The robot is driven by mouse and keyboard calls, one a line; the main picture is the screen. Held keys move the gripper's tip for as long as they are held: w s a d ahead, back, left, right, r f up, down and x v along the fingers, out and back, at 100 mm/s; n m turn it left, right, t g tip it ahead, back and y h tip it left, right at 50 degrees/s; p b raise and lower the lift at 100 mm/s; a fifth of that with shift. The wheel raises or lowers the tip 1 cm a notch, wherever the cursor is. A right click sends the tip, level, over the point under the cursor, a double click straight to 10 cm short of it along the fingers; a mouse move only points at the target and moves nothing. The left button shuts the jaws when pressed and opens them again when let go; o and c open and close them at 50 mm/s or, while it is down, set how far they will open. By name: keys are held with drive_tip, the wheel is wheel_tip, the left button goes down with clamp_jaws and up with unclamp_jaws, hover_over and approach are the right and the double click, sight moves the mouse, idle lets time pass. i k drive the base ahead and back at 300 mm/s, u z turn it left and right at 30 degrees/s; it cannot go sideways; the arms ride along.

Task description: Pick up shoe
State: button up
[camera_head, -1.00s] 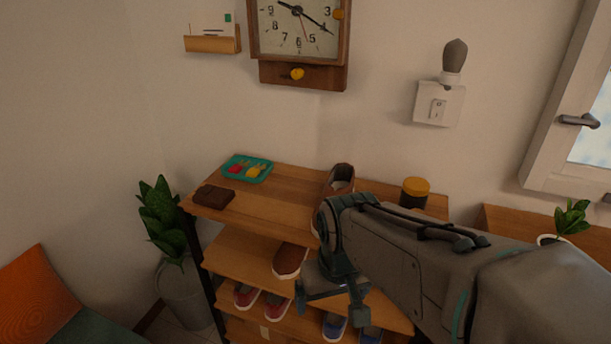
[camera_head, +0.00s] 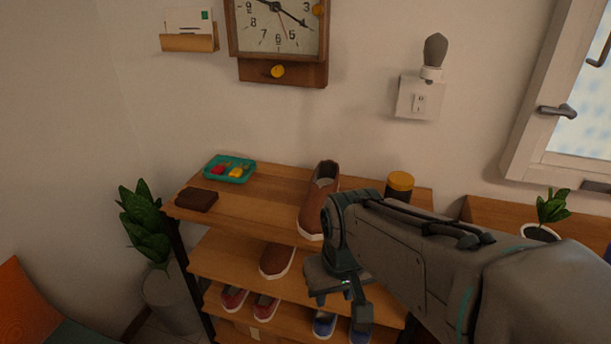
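A brown shoe with a white sole (camera_head: 319,200) stands on the top shelf of a wooden rack, toe toward me. Another brown shoe (camera_head: 277,261) sits on the shelf below, left of my gripper. Red shoes (camera_head: 250,302) and blue shoes (camera_head: 326,325) are on a lower shelf. My gripper (camera_head: 337,302) hangs in front of the rack, pointing down, to the right of the second brown shoe. Its fingers look spread apart with nothing between them. My arm hides the right part of the rack.
The top shelf (camera_head: 262,209) also holds a brown wallet (camera_head: 197,199), a teal tray (camera_head: 229,180) with small items and a dark jar with a yellow lid (camera_head: 399,187). Potted plants stand at left (camera_head: 145,225) and right (camera_head: 551,208). A wall clock (camera_head: 277,30) hangs above.

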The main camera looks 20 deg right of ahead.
sight(323, 181)
drive_tip(key=z, duration=0.75)
drive_tip(key=k, duration=0.75)
drive_tip(key=u, duration=0.8)
drive_tip(key=i, duration=0.5)
drive_tip(key=u, duration=0.05)
